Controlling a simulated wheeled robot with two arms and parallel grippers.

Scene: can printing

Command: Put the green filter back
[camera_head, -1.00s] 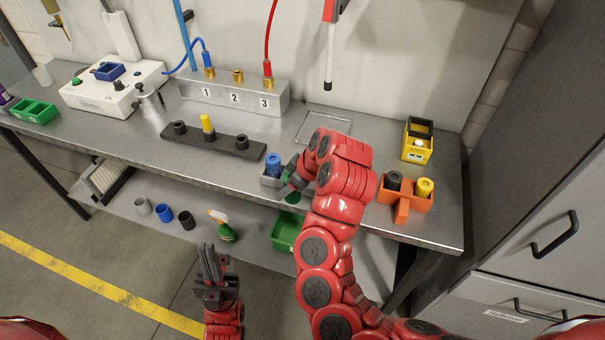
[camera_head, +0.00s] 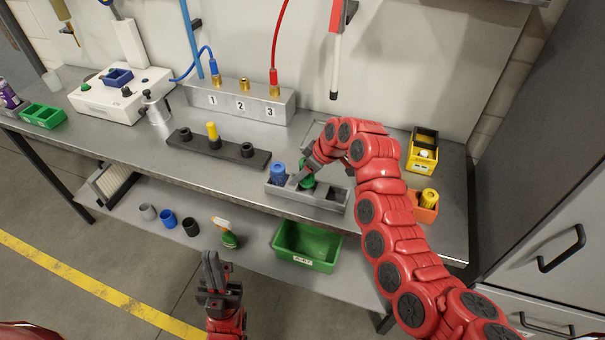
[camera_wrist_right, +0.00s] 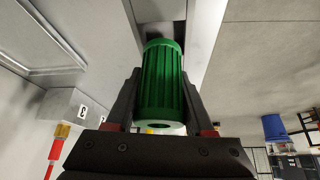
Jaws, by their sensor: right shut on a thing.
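The green filter (camera_head: 307,181) is a ribbed cylinder, held upright at the middle of the grey tray (camera_head: 305,203). The blue filter (camera_head: 278,174) stands in the tray's left compartment; the right compartment looks empty. My right gripper (camera_head: 310,172) is shut on the green filter. The right wrist view shows the green filter (camera_wrist_right: 163,85) between both fingers, its far end over the grey tray. I cannot tell whether it is seated in the compartment. My left gripper (camera_head: 212,266) is low in front of the bench, its fingers together and empty.
A dark rack (camera_head: 218,151) with a yellow filter (camera_head: 212,131) lies left of the tray. An orange holder (camera_head: 425,213) and a yellow bin (camera_head: 422,151) are to the right. A green crate (camera_head: 307,246) and a spray bottle (camera_head: 226,233) are on the lower shelf.

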